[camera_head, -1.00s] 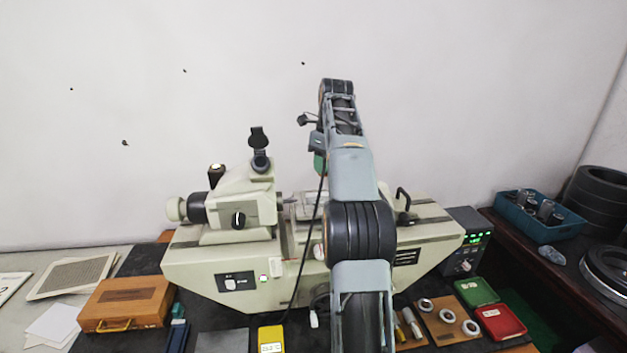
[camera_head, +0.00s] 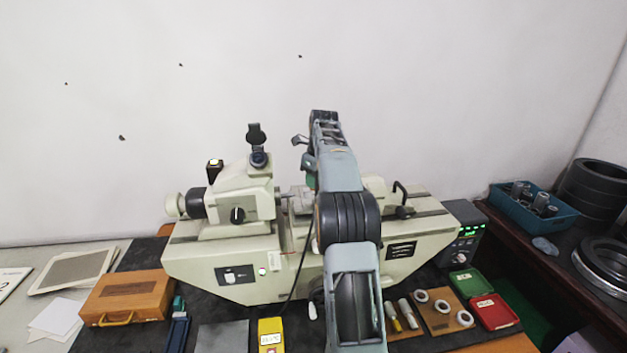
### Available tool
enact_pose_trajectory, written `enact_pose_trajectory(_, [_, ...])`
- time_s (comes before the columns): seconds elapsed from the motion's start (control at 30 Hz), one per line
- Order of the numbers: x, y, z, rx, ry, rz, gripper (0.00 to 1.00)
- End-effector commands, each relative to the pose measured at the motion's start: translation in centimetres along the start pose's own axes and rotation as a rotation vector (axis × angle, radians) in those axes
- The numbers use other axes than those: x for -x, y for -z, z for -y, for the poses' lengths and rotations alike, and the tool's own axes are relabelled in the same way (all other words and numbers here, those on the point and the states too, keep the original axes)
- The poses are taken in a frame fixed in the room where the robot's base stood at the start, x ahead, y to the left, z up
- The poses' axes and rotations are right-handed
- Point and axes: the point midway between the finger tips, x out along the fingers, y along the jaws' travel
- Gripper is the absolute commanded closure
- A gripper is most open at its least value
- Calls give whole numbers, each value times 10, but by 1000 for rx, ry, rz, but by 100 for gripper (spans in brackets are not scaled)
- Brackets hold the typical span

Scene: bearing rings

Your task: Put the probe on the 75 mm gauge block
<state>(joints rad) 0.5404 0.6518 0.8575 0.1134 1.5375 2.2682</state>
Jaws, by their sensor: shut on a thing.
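My arm rises through the middle of the view and bends down over the long pale measuring machine (camera_head: 220,265). My gripper (camera_head: 309,183) is at the arm's far end, over the machine's middle, largely covered by my own arm. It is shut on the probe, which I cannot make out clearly. A dark cable (camera_head: 294,290) hangs from there towards a yellow display unit (camera_head: 270,334) at the front. I cannot pick out the 75 mm gauge block for certain; the area under my gripper is partly hidden.
A wooden case (camera_head: 128,298) lies at the left. A wooden board with rings (camera_head: 440,318) and green (camera_head: 466,281) and red (camera_head: 494,311) boxes lie at the right front. A control box (camera_head: 463,245) stands beside the machine. A blue crate (camera_head: 533,212) sits on the side table.

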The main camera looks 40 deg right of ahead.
Motion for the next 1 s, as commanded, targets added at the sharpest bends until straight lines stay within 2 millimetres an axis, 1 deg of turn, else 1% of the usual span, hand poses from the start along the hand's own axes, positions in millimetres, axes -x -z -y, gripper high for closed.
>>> enact_pose_trajectory(0.37, [-3, 0, 0, 1, 0, 0, 100])
enact_pose_trajectory(0.4, [-4, 1, 0, 1, -1, 0, 76])
enact_pose_trajectory(0.67, [-3, 0, 0, 1, -1, -1, 52])
enact_pose_trajectory(0.87, [-3, 0, 0, 1, -1, 0, 52])
enact_pose_trajectory(1.0, [4, 0, 0, 1, 1, 1, 52])
